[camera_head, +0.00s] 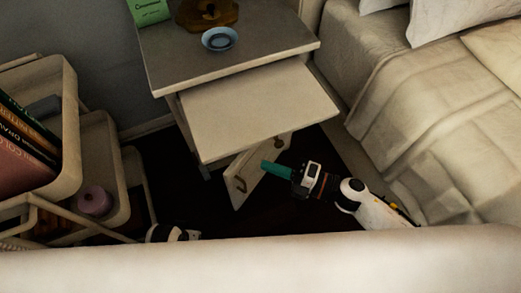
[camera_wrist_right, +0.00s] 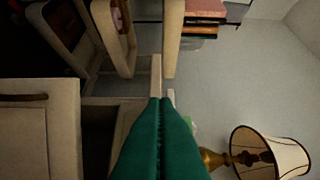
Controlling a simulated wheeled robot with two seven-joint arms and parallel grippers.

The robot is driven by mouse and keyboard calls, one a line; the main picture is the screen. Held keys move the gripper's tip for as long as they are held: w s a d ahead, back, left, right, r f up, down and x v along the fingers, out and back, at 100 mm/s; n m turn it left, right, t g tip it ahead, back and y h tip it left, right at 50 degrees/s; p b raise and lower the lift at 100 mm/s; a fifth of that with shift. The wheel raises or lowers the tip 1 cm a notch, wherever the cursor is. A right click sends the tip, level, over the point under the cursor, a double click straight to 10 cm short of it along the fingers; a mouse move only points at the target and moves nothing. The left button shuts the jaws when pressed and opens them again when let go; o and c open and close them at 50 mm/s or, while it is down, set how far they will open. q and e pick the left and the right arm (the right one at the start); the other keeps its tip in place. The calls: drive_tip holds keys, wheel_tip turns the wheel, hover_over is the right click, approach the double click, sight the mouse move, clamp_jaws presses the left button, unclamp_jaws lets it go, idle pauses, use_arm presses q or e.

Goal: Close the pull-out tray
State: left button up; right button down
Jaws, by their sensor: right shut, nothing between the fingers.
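The pull-out tray (camera_head: 258,108) is a flat cream board sticking out well from under the top of the nightstand (camera_head: 225,62). My right gripper (camera_head: 266,167) has teal fingers and points left, just below and in front of the tray's near edge in the head view. Its fingers are closed together with nothing between them, as the right wrist view (camera_wrist_right: 160,102) also shows. I cannot tell whether the fingertips touch the tray or the door. My left gripper's fingers do not show; only a white and black part of my left arm shows at the bottom.
A cabinet door (camera_head: 240,182) hangs ajar under the tray. A blue bowl (camera_head: 220,39) and a green card (camera_head: 149,11) are on the nightstand. A shelf cart (camera_head: 68,125) with books stands left; the bed (camera_head: 420,120) is right. A lamp (camera_wrist_right: 268,152) shows in the wrist view.

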drive_tip(key=w+a, duration=0.2)
drive_tip(key=w, duration=0.1)
drive_tip(key=shift+w+a, duration=0.15)
drive_tip(key=shift+w, duration=0.05)
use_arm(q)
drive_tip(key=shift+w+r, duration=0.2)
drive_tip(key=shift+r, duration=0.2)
use_arm(e)
drive_tip(key=shift+w+a, duration=0.15)
drive_tip(key=shift+w, duration=0.35)
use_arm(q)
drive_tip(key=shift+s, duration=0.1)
